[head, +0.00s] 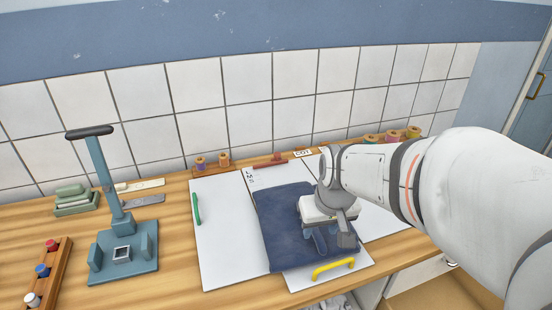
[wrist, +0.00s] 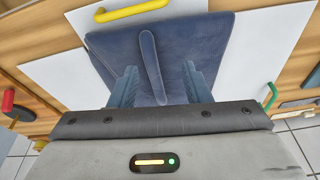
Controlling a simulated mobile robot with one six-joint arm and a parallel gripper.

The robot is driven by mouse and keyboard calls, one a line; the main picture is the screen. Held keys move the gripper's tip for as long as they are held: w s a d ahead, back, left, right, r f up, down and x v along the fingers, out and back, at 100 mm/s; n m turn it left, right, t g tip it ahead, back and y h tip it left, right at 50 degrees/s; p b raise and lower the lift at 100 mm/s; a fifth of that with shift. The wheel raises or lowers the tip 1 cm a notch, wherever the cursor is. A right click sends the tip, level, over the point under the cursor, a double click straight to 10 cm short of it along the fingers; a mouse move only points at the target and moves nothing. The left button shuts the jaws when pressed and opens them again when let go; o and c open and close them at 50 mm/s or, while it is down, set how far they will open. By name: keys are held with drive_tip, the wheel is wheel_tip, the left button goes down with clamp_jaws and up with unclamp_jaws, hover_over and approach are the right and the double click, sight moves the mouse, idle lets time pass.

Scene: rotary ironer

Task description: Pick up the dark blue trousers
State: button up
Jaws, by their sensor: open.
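The dark blue trousers (head: 280,240) lie folded in a flat square on white boards on the wooden bench. My gripper (head: 320,243) is over their right part in the head view, pointing down and hiding some of the cloth. In the wrist view the trousers (wrist: 208,38) fill the space beyond the fingers. A narrow raised dark blue strip (wrist: 151,60) on them runs between my two open fingers, with gaps on both sides. I cannot tell whether the fingertips touch the cloth.
White boards (head: 220,260) carry a green handle (head: 197,208) at left and a yellow handle (head: 333,268) in front. A blue-grey press stand (head: 122,250) is further left. Thread spools (head: 392,136) and a tiled wall stand behind. The bench's front edge is close.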

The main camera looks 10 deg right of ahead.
drive_tip(key=shift+n+t, duration=0.3)
drive_tip(key=shift+n, duration=0.2)
drive_tip(key=w+p, duration=0.1)
drive_tip(key=w, duration=0.2)
drive_tip(key=w+p, duration=0.2)
drive_tip(key=w, duration=0.2)
drive_tip(key=w+p, duration=0.2)
drive_tip(key=w, duration=0.1)
drive_tip(key=shift+w+d+r, duration=0.25)
drive_tip(key=shift+w, duration=0.15)
drive_tip(key=shift+w+f, duration=0.25)
drive_tip(key=shift+p+x, duration=0.75)
drive_tip(key=shift+x, duration=3)
drive_tip(key=shift+a, duration=0.2)
clamp_jaws()
